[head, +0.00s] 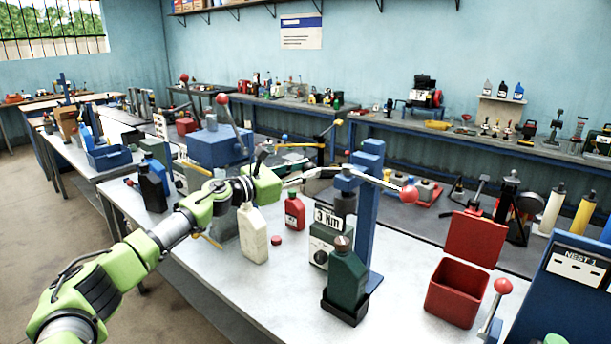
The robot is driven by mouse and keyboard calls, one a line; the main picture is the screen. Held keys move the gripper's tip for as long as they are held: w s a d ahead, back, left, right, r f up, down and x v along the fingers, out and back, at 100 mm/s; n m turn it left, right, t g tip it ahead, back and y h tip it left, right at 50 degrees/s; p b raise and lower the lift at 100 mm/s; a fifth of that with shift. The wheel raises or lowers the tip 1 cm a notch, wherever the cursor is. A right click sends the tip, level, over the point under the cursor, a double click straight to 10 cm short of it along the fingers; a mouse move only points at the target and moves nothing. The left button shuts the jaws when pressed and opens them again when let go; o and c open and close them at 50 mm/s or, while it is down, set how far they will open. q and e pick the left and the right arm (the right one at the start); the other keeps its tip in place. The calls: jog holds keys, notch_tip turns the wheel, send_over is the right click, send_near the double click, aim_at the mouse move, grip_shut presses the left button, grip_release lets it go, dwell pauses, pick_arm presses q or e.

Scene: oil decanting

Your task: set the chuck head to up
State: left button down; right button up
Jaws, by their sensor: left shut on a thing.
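The capping stand has a blue column (369,215) on the table. Its dark chuck head (344,205) hangs on the column's left side. A dark green bottle (346,279) with a brownish top stands upright below it in a black holder, and a gap shows between head and bottle. A lever with a red ball knob (409,196) shows at the column's right. My left gripper (393,187) reaches across in front of the column and appears shut on the lever by the knob. The exact grip is hard to see. My right gripper is not in view.
A grey 3 Nm box (323,240) stands behind the green bottle. A cream bottle (253,233), a red bottle (294,209) and a red cap (276,240) are to the left. An open red box (456,292) stands right; the table between is clear.

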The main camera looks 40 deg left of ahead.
pick_arm(q)
jog(key=shift+a+r, duration=0.2)
jog(key=shift+r, duration=0.45)
jog(key=c, duration=1.6)
grip_release()
jog(key=shift+c, duration=0.2)
jog(key=shift+d+f, duration=0.15)
jog(key=shift+f, duration=0.2)
jog(key=shift+s+f, duration=0.1)
jog(key=shift+s, duration=0.3)
jog(key=v, duration=1.1)
jog(key=shift+r, duration=0.25)
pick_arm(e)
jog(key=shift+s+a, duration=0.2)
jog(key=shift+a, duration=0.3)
pick_arm(q)
jog(key=shift+s, duration=0.1)
